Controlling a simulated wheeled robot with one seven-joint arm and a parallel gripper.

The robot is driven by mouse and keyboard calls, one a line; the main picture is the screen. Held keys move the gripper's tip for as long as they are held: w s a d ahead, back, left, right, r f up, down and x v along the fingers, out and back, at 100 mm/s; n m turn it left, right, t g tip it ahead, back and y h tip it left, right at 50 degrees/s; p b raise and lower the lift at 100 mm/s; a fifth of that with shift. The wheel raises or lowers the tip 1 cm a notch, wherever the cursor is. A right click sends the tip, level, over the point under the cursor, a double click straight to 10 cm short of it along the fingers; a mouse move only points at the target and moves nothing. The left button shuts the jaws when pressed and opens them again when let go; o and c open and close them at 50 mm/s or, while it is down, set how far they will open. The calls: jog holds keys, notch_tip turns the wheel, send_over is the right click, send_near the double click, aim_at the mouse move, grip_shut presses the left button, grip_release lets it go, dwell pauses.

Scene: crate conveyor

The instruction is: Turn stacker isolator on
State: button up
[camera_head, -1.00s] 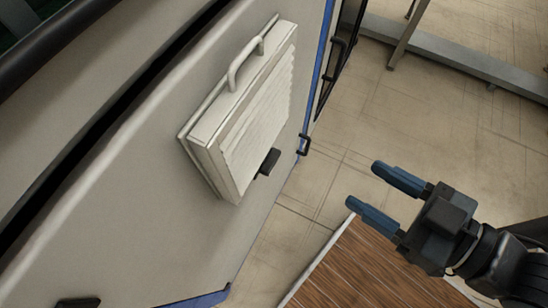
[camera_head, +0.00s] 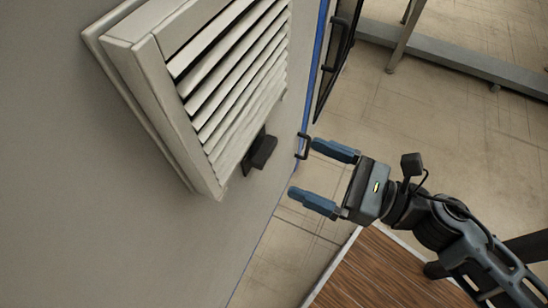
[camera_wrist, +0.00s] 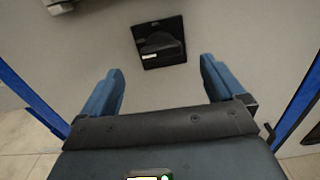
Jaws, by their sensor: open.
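The isolator (camera_wrist: 161,44) shows in the wrist view as a black square plate with a dark raised handle, set on a light grey panel. The handle lies roughly crosswise in that view, with a small pale label at its lower left. In the head view the isolator (camera_head: 261,152) juts out as a black block below the louvred box. My gripper (camera_head: 307,169) is open and empty, its two blue fingers pointing toward the panel, apart from the isolator. In the wrist view the isolator is beyond and between the fingertips (camera_wrist: 160,66).
A beige louvred box (camera_head: 150,90) sticks out from the panel (camera_head: 70,180) close above the isolator. A blue edge strip and a black handle (camera_head: 303,146) are just beyond it. A wooden-topped surface (camera_head: 375,270) lies below my arm.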

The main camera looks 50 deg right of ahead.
aim_at(271, 153)
jog(key=shift+p+x, duration=0.65)
jog(key=shift+x, duration=3.3)
jog(key=shift+f, duration=0.1)
jog(key=shift+c, duration=0.2)
jog(key=c, duration=1)
